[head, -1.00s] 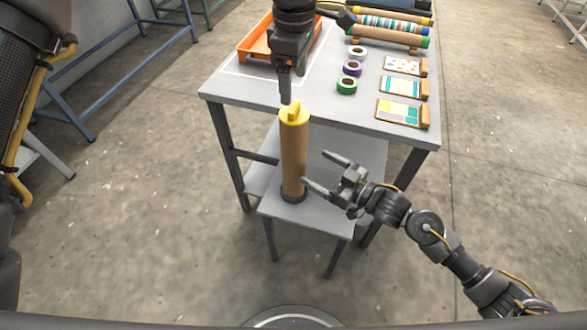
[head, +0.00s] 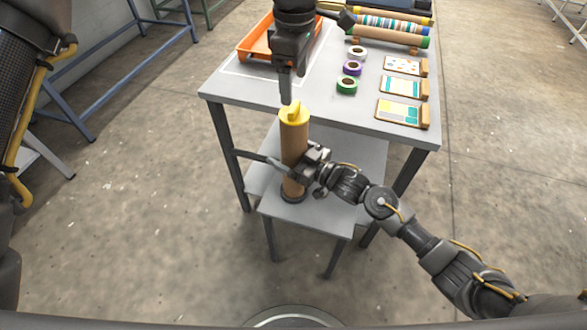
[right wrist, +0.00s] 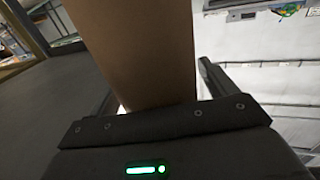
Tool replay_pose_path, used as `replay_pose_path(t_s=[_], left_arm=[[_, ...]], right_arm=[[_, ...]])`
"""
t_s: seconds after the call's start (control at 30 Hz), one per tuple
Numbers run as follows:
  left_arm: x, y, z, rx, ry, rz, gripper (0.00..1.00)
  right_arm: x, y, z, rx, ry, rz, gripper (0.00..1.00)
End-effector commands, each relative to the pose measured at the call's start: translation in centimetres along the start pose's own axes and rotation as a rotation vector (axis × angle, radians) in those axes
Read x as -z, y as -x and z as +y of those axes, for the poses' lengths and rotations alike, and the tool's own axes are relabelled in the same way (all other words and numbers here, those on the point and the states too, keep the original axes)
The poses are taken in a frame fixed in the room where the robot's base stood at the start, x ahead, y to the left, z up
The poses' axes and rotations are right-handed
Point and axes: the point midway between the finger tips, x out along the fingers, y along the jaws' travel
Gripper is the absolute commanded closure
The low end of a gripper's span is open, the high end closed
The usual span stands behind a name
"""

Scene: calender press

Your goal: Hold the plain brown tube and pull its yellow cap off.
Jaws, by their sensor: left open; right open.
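The plain brown tube (head: 294,147) stands upright on a small low grey stand, its foot in a dark ring (head: 292,195). Its yellow cap (head: 294,113) sits on the top end. My left gripper (head: 286,98) is open, pointing down just above the cap; its fingers overlap in this view. My right gripper (head: 293,168) is open around the tube's lower half, one finger on each side. In the right wrist view the tube (right wrist: 140,50) stands between the two fingers, close to the palm, and the right finger looks apart from it.
Behind stands a grey table (head: 300,105) with an orange tray (head: 262,42), several tape rolls (head: 351,68), sample boards (head: 403,111) and a rack of patterned rolls (head: 390,38). The low stand (head: 315,215) has bare room right of the tube. The floor in front is clear.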

Motion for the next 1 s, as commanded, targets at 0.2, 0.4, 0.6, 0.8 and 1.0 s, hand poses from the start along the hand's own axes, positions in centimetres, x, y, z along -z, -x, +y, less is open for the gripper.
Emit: replay_pose_path(t_s=[0.2,0.4,0.6,0.8,1.0], left_arm=[[0.0,0.0,0.0,0.000,0.000,0.000,0.22],[0.0,0.0,0.0,0.000,0.000,0.000,0.22],[0.0,0.0,0.0,0.000,0.000,0.000,0.22],[0.0,2.6,0.2,-0.006,0.002,0.004,0.29],[0.0,5.8,0.1,-0.002,0.000,0.002,0.29]], right_arm=[[0.0,0.0,0.0,0.000,0.000,0.000,0.29],[0.0,0.0,0.0,0.000,0.000,0.000,0.55],[0.0,0.0,0.0,0.000,0.000,0.000,0.81],[0.0,0.0,0.0,-0.001,0.000,0.000,0.82],[0.0,0.0,0.0,-0.001,0.000,0.000,0.82]])
